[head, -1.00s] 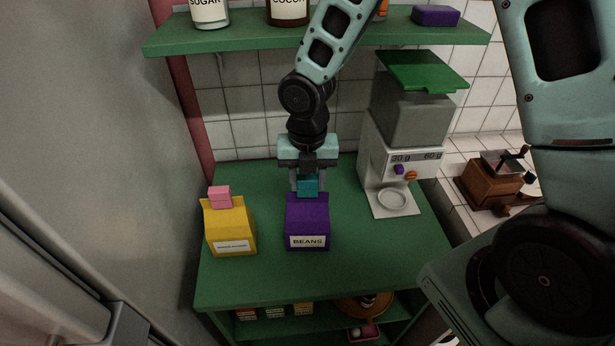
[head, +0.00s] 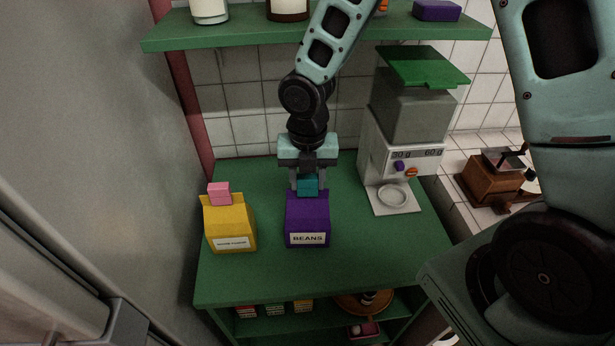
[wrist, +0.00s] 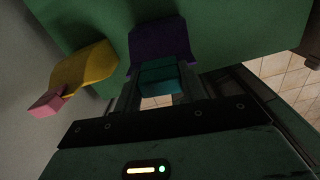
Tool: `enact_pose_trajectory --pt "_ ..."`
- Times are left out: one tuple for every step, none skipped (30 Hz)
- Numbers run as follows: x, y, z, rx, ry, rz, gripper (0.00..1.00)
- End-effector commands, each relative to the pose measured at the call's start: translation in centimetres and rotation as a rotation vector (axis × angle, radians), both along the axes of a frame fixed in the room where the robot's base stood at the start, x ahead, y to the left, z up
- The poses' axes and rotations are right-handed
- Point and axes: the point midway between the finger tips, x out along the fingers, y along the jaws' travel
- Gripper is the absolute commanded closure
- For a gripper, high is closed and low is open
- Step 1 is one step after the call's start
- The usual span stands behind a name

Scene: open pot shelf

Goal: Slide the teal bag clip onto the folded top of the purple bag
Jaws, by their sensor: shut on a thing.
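The purple bag (head: 307,218), labelled BEANS, stands upright on the green shelf top, and its upper part also shows in the wrist view (wrist: 160,38). The teal bag clip (head: 308,185) is between the fingers of my gripper (head: 307,186), which is shut on it. In the wrist view the clip (wrist: 159,76) sits between the two fingers (wrist: 158,84), close against the bag's top edge. In the head view the clip is at the bag's top and covers part of the fold. I cannot tell whether it is around the fold or only above it.
A yellow bag (head: 229,225) with a pink clip (head: 219,194) stands to the left. A grinder with a green lid (head: 420,68) stands at the back right. An upper green shelf (head: 350,30) holds jars. The green top (head: 310,277) is clear in front.

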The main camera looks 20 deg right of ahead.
Motion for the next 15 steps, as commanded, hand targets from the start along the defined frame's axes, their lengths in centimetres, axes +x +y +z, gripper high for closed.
enact_pose_trajectory --pt "-0.01 0.0 -0.13 0.0 0.0 0.0 0.81" --pt "0.0 0.0 -0.18 0.0 0.0 0.0 0.81" --pt "-0.01 0.0 -0.23 0.0 0.0 0.0 0.81" --pt "-0.01 0.0 -0.28 0.0 0.0 0.0 0.81" --pt "-0.01 -0.01 -0.33 0.0 0.0 0.0 0.81" --pt "-0.01 -0.01 -0.4 0.0 0.0 0.0 0.81" --pt "-0.02 0.0 -0.46 0.0 0.001 0.0 0.81" --pt "-0.03 -0.01 -0.51 0.0 0.001 0.0 0.81" --pt "-0.04 -0.01 -0.6 0.0 0.001 0.0 0.81" --pt "-0.05 -0.01 -0.66 0.0 0.001 0.0 0.81" --pt "-0.06 -0.01 -0.73 0.0 0.002 0.0 0.81" --pt "-0.08 -0.01 -0.83 0.0 0.002 0.0 0.81" --pt "-0.09 0.0 -0.9 0.0 0.003 0.0 0.81" --pt "-0.1 -0.01 -0.98 0.0 0.003 0.0 0.81" --pt "-0.12 -0.01 -1.09 0.001 0.004 0.0 0.81"
